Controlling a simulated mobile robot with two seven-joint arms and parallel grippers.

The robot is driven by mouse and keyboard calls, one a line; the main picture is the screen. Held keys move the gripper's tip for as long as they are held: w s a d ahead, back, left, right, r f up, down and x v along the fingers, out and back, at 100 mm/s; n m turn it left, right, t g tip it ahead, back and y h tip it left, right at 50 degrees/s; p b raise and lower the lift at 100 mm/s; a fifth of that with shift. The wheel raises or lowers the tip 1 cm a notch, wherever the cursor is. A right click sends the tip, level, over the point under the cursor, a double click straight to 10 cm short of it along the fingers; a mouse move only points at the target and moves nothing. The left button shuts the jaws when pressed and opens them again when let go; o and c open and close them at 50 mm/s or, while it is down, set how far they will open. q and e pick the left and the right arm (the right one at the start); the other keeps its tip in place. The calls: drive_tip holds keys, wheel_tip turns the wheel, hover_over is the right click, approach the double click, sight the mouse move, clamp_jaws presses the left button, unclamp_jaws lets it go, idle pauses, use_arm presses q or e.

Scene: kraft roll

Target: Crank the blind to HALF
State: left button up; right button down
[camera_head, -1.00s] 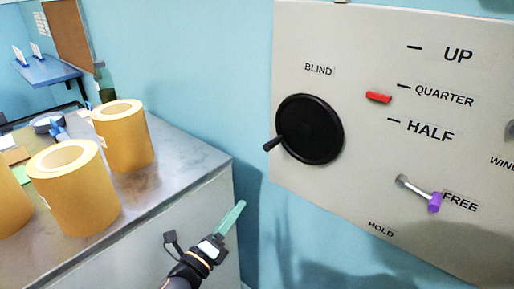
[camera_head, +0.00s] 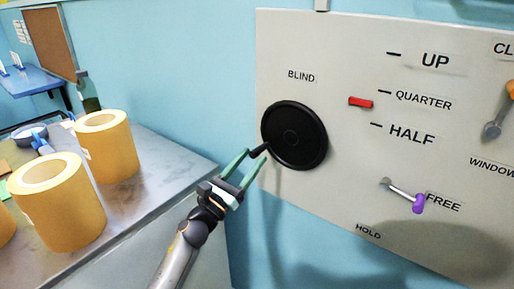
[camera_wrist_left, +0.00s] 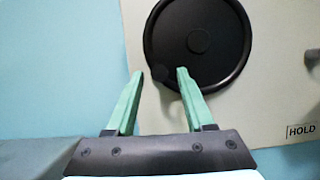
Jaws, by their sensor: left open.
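The black round crank wheel (camera_head: 294,136) labelled BLIND is on the pale wall panel (camera_head: 330,60). The red pointer (camera_head: 360,102) sits a little below the QUARTER mark and above the HALF mark (camera_head: 376,125). The purple-tipped lever (camera_head: 418,204) points to FREE. My right gripper is not in view.
A metal counter (camera_head: 150,185) at left holds several yellow rolls (camera_head: 104,146) and a dark bottle (camera_head: 88,92). An orange-tipped lever (camera_head: 492,130) is at the panel's right, near WINDOW. Blue wall is clear below the panel.

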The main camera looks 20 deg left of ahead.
sight(257, 152)
use_arm(q)
drive_tip(key=shift+x, duration=1.65)
clamp_jaws()
